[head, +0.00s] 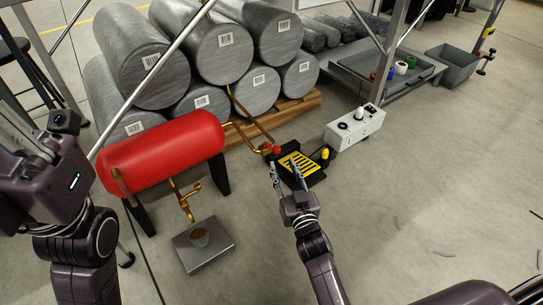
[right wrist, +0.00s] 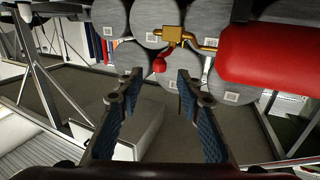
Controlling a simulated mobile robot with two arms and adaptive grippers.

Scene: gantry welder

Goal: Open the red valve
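The red valve (head: 276,149) is a small red handle on a brass pipe that comes from the red tank (head: 165,150). In the right wrist view the red valve (right wrist: 159,65) hangs below a brass fitting (right wrist: 172,35), ahead of and between my fingertips. My right gripper (head: 285,170) is open and empty, just short of the valve. Its two fingers also show spread in the right wrist view (right wrist: 157,85). My left gripper (head: 22,135) is at the left edge, far from the valve; its fingers are too unclear to judge.
A black and yellow tool stand (head: 300,170) lies right beside the valve. A white control box (head: 355,127) stands farther right. Stacked grey cylinders (head: 205,55) fill the back. A grey block with a cup (head: 203,245) sits below the tank's tap. The floor at right is mostly clear.

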